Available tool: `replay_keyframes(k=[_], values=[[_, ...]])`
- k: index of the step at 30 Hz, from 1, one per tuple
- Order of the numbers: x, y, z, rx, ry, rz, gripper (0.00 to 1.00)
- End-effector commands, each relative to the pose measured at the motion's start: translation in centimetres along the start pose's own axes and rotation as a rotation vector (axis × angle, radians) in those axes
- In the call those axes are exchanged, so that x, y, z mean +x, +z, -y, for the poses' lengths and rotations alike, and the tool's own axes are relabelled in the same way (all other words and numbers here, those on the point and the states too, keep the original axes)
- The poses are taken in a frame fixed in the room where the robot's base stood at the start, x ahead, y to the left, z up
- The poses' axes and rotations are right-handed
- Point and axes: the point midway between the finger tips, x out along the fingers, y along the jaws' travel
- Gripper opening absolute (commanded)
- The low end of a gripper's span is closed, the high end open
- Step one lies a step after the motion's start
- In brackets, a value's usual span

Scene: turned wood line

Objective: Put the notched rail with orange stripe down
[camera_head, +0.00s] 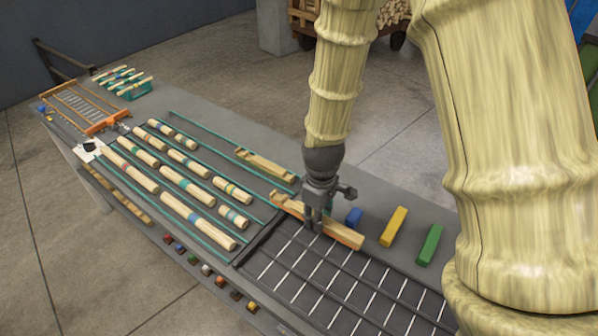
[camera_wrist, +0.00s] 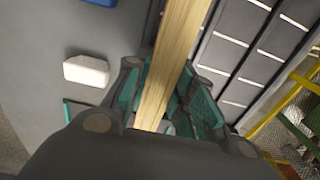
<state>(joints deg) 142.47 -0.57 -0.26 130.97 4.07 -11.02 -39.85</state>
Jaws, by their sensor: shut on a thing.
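The notched rail (camera_head: 342,234) is a long pale wooden bar with a notched left end and an orange-brown tint near its right end. My gripper (camera_head: 314,222) points down and is shut on it near the middle. The rail lies roughly level at the back edge of the dark slotted rack; I cannot tell whether it touches the surface. In the wrist view the rail (camera_wrist: 176,55) runs between the teal finger pads of my gripper (camera_wrist: 170,103). The stripe is not clear there.
The dark rack (camera_head: 335,283) with white dividers fills the near bench. A second notched rail (camera_head: 266,165) lies behind left. Blue (camera_head: 354,216), yellow (camera_head: 394,226) and green (camera_head: 430,244) blocks stand to the right. Several striped spindles (camera_head: 187,184) lie in rows at left.

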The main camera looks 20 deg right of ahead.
Motion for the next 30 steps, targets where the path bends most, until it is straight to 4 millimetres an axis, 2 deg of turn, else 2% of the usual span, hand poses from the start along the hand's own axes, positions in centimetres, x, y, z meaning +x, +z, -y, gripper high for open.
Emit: replay_keyframes(k=[5, 22, 25, 30], values=[[0.2, -0.2, -2.2, 0.006, -0.004, 0.004, 0.00], [1.6, 0.2, -13.8, 0.003, -0.007, 0.009, 0.00], [1.8, 0.3, -15.3, 0.003, -0.007, 0.009, 0.00], [2.1, 0.4, -16.5, 0.000, -0.008, 0.010, 0.00]])
